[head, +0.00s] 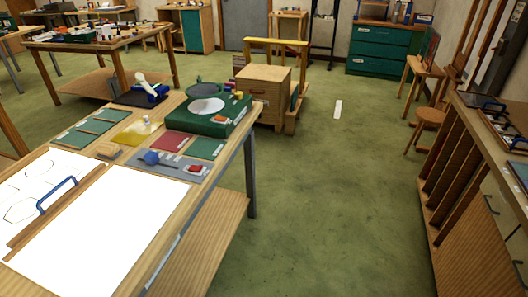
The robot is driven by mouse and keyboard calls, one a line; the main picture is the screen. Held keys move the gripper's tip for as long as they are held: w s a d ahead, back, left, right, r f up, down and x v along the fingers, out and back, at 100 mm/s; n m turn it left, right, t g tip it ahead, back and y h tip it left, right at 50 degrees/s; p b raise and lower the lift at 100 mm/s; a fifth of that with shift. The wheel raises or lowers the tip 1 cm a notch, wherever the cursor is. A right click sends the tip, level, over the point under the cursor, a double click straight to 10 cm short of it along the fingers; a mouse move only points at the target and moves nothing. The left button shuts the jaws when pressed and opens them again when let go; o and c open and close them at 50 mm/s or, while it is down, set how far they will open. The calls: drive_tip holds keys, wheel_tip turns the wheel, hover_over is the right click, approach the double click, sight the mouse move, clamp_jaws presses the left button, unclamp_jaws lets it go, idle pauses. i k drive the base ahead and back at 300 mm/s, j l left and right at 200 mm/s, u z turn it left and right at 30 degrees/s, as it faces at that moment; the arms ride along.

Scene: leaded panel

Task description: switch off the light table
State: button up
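The light table's panel (105,235) is a bright, evenly white surface at the near left, set in the top of a long wooden bench (215,165). It looks lit. A pale strip (163,262) runs along the bench's right side edge beside the panel; I cannot tell whether a switch is on it. My gripper is not in view.
A wooden bar and a blue handle (57,194) lie left of the panel beside a drawn pattern sheet (30,190). Glass sheets and a green machine (208,110) stand farther along the bench. Green floor (320,200) is clear between bench and right-hand rack (480,180).

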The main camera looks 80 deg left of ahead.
sight(194, 168)
drive_tip(key=u, duration=3.65)
drive_tip(key=i+l, duration=0.25)
drive_tip(key=i, duration=0.25)
drive_tip(key=i+l, duration=0.2)
drive_tip(key=i, duration=0.25)
drive_tip(key=i+l+z, duration=0.1)
drive_tip(key=i+l, duration=0.15)
drive_tip(key=i, duration=0.25)
drive_tip(key=i+l, duration=0.2)
drive_tip(key=i, duration=0.3)
